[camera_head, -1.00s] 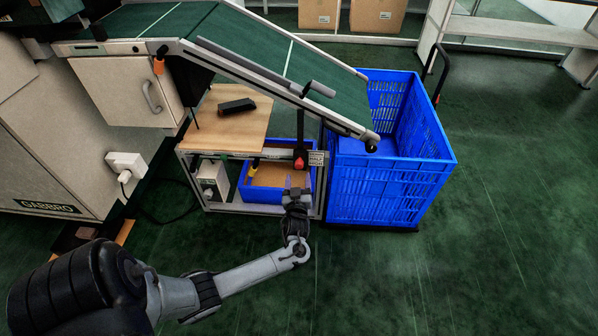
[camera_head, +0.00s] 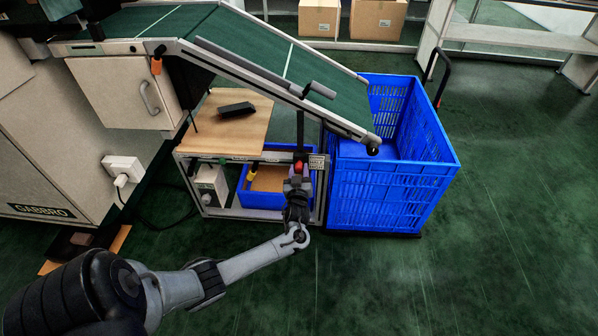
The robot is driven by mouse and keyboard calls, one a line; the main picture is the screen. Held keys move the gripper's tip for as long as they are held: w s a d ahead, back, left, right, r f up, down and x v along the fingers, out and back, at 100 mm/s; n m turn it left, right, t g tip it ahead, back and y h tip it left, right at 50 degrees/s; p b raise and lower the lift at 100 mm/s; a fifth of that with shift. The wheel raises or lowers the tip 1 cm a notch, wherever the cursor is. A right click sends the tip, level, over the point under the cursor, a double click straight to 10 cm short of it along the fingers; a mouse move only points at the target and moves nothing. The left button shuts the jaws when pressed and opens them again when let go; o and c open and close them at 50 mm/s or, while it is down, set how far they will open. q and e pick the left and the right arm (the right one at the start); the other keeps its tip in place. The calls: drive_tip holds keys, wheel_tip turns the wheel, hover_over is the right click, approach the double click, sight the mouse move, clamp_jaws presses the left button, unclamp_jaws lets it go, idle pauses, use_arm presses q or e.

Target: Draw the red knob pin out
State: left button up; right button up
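The red knob pin (camera_head: 299,166) shows as a small red spot on the right side of the stand under the conveyor, below a dark vertical post. A small printed label (camera_head: 317,162) sits just right of it. My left gripper (camera_head: 298,181) is right at the knob, directly below and in front of it in the picture. Its fingers partly hide the knob. Whether they touch it or have closed on it cannot be made out. My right gripper is not in view.
A green inclined conveyor (camera_head: 250,50) passes above. A large blue crate (camera_head: 390,190) stands close right of the stand. A wooden shelf (camera_head: 225,135) holds a black object (camera_head: 236,109). A blue bin (camera_head: 262,200) is beneath. The floor in front is clear.

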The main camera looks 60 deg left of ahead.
use_arm(q)
clamp_jaws()
drive_tip(key=p+v, duration=0.2)
drive_tip(key=shift+s+d+r+p, duration=0.15)
drive_tip(key=shift+s+d+p, duration=0.05)
drive_tip(key=shift+s+p, duration=0.1)
drive_tip(key=shift+s+d, duration=0.1)
drive_tip(key=shift+d, duration=0.05)
drive_tip(key=shift+o, duration=2.2)
unclamp_jaws()
drive_tip(key=shift+s+d+p, duration=0.2)
drive_tip(key=shift+d+p, duration=0.1)
drive_tip(key=shift+d, duration=0.1)
drive_tip(key=p, duration=0.4)
approach(299, 170)
drive_tip(key=shift+v, duration=2)
